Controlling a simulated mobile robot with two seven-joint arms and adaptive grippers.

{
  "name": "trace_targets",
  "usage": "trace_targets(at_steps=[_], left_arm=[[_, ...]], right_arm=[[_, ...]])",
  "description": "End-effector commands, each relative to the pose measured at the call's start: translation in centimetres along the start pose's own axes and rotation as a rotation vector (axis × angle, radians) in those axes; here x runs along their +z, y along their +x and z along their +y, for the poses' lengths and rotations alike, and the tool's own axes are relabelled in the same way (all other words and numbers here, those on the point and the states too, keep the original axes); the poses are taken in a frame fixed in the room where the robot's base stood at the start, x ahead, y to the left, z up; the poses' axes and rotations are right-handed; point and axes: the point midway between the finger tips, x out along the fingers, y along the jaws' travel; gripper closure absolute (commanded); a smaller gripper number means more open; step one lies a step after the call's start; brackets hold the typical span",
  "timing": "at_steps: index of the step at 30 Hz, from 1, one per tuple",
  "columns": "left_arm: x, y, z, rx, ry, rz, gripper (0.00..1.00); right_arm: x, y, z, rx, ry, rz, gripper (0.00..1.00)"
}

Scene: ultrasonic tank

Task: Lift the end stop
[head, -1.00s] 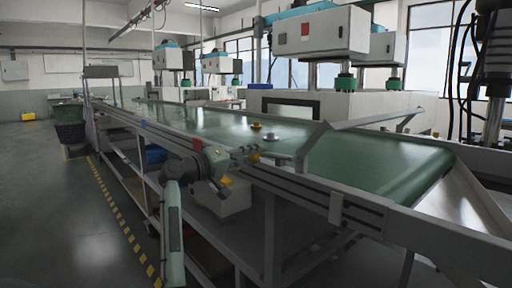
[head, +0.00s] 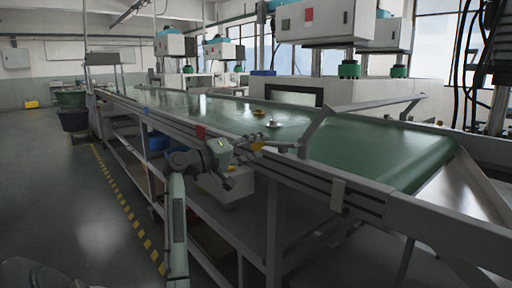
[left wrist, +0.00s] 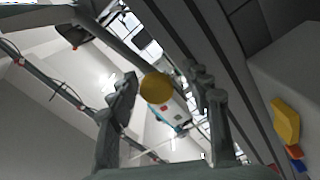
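The end stop (head: 372,104) is a grey bent bar spanning the green belt. Its near upright comes down to the conveyor's near rail. A round yellow knob (left wrist: 156,88), apparently on the end stop's lever, shows in the left wrist view. My left gripper (head: 262,147) is beside the near rail, left of the end stop's foot. In the left wrist view its two fingers (left wrist: 168,98) are apart, one on each side of the knob, with gaps visible. Whether the knob is within their depth I cannot tell. My right gripper is out of view.
The conveyor's near rail (head: 360,200) runs close to my left arm. Two small round parts (head: 273,124) lie on the belt, left of the end stop. The floor at left is clear.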

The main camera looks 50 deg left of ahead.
Motion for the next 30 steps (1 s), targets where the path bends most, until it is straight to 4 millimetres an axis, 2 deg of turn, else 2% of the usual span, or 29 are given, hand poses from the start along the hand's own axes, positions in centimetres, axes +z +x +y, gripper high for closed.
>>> trace_targets(at_steps=[7, 11, 24, 30], left_arm=[[-0.2, -0.1, 0.2, 0.002, 0.003, 0.004, 0.50], [-0.2, -1.0, 0.1, 0.000, 0.003, 0.005, 0.50], [-0.1, -9.6, 0.1, -0.001, 0.005, 0.004, 0.50], [-0.1, -11.7, 0.1, 0.001, 0.002, 0.003, 0.50]], right_arm=[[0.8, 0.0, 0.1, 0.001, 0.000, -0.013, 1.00], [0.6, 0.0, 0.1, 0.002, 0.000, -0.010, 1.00], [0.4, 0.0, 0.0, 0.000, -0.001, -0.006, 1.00], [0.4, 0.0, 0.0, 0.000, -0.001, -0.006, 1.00]])
